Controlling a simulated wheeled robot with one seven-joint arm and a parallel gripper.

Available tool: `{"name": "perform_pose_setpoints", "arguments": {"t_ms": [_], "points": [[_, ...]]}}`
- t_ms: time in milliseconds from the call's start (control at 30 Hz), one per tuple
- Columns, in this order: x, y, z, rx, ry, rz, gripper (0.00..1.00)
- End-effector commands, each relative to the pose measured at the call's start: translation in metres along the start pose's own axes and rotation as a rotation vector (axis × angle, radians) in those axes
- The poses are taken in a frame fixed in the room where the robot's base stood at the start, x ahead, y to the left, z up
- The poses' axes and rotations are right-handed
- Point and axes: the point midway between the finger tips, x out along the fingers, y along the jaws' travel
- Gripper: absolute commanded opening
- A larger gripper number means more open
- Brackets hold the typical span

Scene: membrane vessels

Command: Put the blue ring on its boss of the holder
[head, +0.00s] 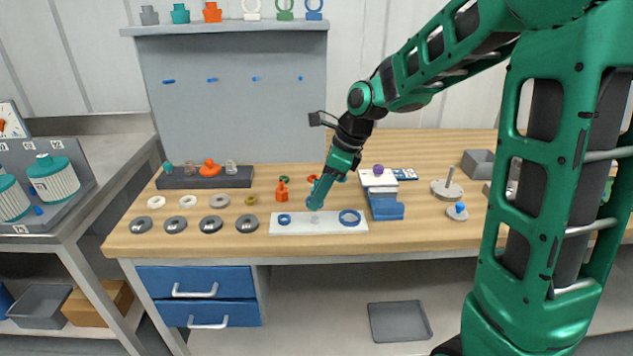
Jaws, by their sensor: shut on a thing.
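The holder is a long white plate (300,229) on the wooden bench. A small blue ring (284,214) lies at its left end and a larger blue ring (349,213) at its right end. Between them a pale round boss (315,219) shows in the middle of the plate. My gripper (316,202) points down over this middle part, shut on a small blue thing (309,202) that looks like a ring. The fingers hide most of it. I cannot tell whether it touches the boss.
An orange fitting (282,190) stands behind the plate's left part. A blue block (386,209) with white parts on it stands close to the plate's right end. Several discs and washers lie to the left. A grey panel (235,100) rises behind the bench.

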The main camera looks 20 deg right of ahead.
Motion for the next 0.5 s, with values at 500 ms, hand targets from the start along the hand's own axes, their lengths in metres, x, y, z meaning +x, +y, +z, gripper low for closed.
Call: {"name": "perform_pose_setpoints", "arguments": {"t_ms": [500], "points": [[0.013, -0.006, -0.020, 0.047, 0.001, -0.018, 0.13]]}}
